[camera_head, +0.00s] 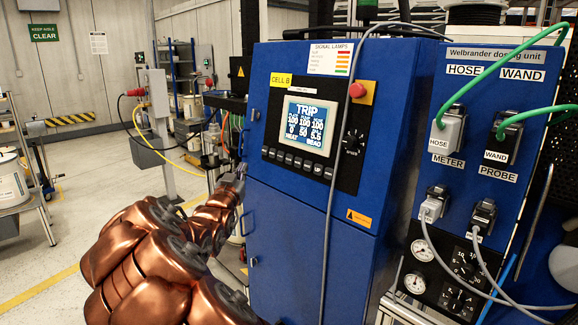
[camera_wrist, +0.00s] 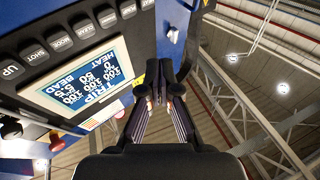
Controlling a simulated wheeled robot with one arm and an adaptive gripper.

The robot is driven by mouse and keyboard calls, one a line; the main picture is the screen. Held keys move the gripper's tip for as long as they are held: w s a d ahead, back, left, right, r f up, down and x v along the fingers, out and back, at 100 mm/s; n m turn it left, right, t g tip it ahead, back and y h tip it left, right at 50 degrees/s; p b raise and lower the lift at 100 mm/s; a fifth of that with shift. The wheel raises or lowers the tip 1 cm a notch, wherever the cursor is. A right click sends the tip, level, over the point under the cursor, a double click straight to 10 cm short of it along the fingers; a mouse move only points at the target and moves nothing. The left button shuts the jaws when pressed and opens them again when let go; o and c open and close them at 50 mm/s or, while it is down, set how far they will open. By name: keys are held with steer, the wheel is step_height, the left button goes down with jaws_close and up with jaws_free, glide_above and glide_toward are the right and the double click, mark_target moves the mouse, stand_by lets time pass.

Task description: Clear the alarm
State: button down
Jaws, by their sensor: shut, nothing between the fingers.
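The blue cabinet (camera_head: 315,205) carries a control panel with a lit screen (camera_head: 305,125) reading TRIP above rows of numbers. A row of dark labelled buttons (camera_head: 297,159) runs below the screen. In the wrist view the screen (camera_wrist: 85,82) appears upside down, with the buttons (camera_wrist: 61,39) above it; UP and SHOT are legible, others are hard to read. My gripper (camera_head: 236,180) is at the cabinet's left edge, below and left of the panel. In the wrist view my gripper (camera_wrist: 166,75) is shut and empty, beside the panel; contact is not visible.
A red stop button (camera_head: 357,90) and a black knob (camera_head: 354,142) sit right of the screen. Grey cables and green hoses (camera_head: 482,85) hang from the dosing unit at right. A cable crosses the cabinet front. Open floor (camera_head: 95,205) lies at left.

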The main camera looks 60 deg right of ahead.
mark_target(290, 159)
steer(key=s+d+h, duration=0.1)
steer(key=s+d+r+m+g+h, duration=0.1)
steer(key=s+d+r+g+h, duration=0.1)
steer(key=s, duration=0.1)
steer(key=shift+m+h+b, duration=0.3)
steer(key=shift+m, duration=0.1)
steer(key=shift+f, duration=0.1)
steer(key=shift+s+d+f+p, duration=0.25)
steer(key=shift+s+d+p, duration=0.15)
steer(key=shift+d, duration=0.95)
steer(key=shift+s+d+f+p, duration=0.3)
steer(key=shift+d+p, duration=0.1)
steer(key=shift+d, duration=1)
steer(key=shift+s+d+f+p, duration=0.25)
steer(key=shift+s+d+p, duration=0.15)
steer(key=shift+d, duration=0.95)
steer(key=shift+d, duration=0.1)
steer(key=shift+d+f, duration=0.1)
steer(key=shift+d, duration=0.2)
steer(key=shift+s+d, duration=0.2)
steer(key=shift+d, duration=0.25)
steer(key=shift+w+a+b, duration=0.1)
steer(key=shift+a+b, duration=0.1)
steer(key=shift+b, duration=0.1)
steer(key=shift+w+a+b, duration=0.15)
steer(key=shift+a+b, duration=0.15)
steer(key=shift+a, duration=0.35)
